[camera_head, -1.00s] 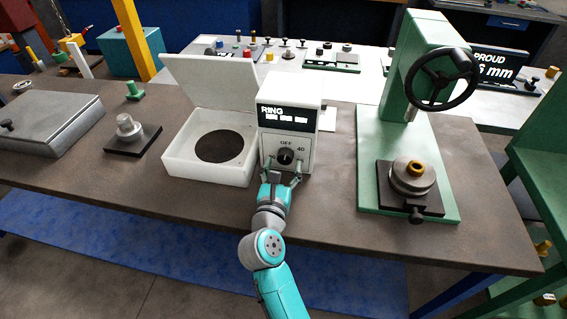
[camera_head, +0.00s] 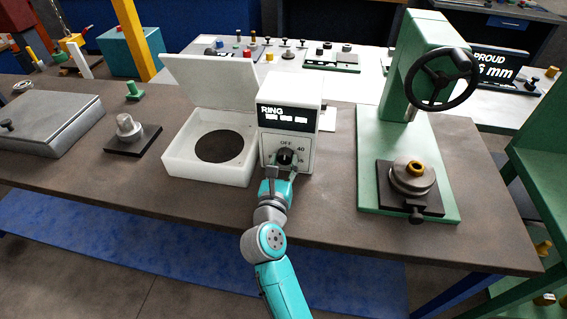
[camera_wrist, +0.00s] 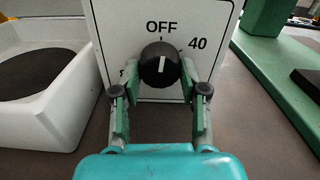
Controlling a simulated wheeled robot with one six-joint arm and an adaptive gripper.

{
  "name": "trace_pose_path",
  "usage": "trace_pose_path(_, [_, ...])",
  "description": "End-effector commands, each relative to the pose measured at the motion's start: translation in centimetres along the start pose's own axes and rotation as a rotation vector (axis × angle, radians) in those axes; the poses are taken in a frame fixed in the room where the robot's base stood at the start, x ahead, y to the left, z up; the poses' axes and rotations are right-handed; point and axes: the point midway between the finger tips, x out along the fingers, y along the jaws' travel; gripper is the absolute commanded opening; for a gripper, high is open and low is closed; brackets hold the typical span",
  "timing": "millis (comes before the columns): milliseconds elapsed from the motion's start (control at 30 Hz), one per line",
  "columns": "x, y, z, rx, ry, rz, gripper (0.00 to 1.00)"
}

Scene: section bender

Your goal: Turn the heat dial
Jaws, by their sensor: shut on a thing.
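The heat dial (camera_wrist: 160,65) is a round black knob with a white pointer line on the front of a white control box (camera_head: 290,92). In the wrist view its pointer is close to upright, below the OFF mark, with 40 to its right. The dial also shows in the head view (camera_head: 286,157), partly covered by my fingers. My gripper (camera_wrist: 161,88) is at the dial with one finger on each side, shut on it. The left finger hides part of a mark at the dial's lower left.
A white open-lidded box (camera_head: 172,165) with a dark round plate stands left of the control box. A green press (camera_head: 368,185) with a black handwheel stands to the right. Brown table surface (camera_head: 335,205) is bare between control box and press.

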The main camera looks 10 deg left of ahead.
Motion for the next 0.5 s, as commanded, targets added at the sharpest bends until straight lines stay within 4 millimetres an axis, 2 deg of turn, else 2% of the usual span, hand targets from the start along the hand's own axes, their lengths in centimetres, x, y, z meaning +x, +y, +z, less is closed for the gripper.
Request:
trace_pose_path(200, [0.01, -0.05, 0.01, -0.099, 0.000, 0.000, 0.08])
trace_pose_path(467, [0.01, -0.05, 0.01, -0.104, 0.000, -0.001, 0.08])
trace_pose_path(500, [0.01, -0.05, 0.00, -0.104, 0.000, -0.001, 0.48])
